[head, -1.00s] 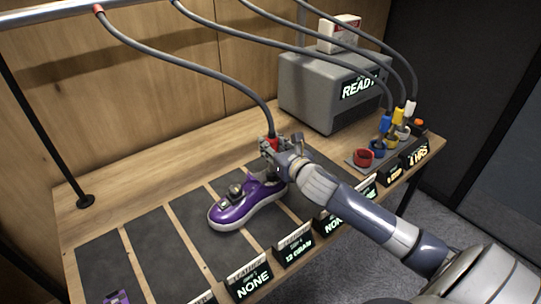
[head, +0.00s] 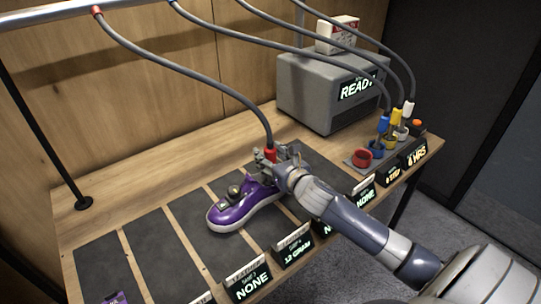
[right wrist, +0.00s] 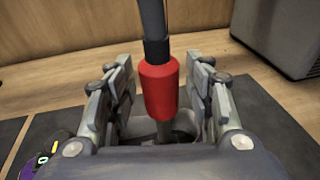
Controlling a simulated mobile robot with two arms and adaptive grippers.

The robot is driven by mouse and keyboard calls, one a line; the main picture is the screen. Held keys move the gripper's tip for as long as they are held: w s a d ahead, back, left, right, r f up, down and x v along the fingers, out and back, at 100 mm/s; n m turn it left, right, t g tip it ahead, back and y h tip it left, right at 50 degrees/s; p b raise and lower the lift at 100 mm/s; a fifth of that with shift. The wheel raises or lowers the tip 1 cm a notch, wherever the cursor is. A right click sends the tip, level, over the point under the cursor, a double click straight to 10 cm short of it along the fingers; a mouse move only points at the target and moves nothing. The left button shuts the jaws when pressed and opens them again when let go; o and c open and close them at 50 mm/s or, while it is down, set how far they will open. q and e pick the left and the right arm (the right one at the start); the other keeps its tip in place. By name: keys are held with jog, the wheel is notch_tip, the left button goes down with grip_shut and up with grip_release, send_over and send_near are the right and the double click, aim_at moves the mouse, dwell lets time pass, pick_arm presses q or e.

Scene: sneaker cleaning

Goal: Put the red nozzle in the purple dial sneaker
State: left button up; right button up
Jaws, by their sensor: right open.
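The purple sneaker (head: 236,212) lies on a dark mat in the head view, its toe toward the lower left. Silver round parts show on its top. The red nozzle (head: 270,154) hangs from a grey hose at the shoe's heel end. My right gripper (head: 272,160) is open around the nozzle. In the right wrist view the nozzle (right wrist: 160,88) stands upright between the two spread fingers, with a gap on each side. My left gripper is out of view.
A grey box reading READY (head: 330,98) stands at the back. Blue (head: 383,123), yellow and white nozzles stand in holders on the right, beside an empty red cup (head: 362,157). Label signs (head: 247,283) line the front edge. Mats on the left are mostly bare.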

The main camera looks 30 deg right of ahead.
jog(key=shift+r, duration=0.15)
jog(key=b+v, duration=0.1)
jog(key=v, duration=1.1)
dwell(0.4)
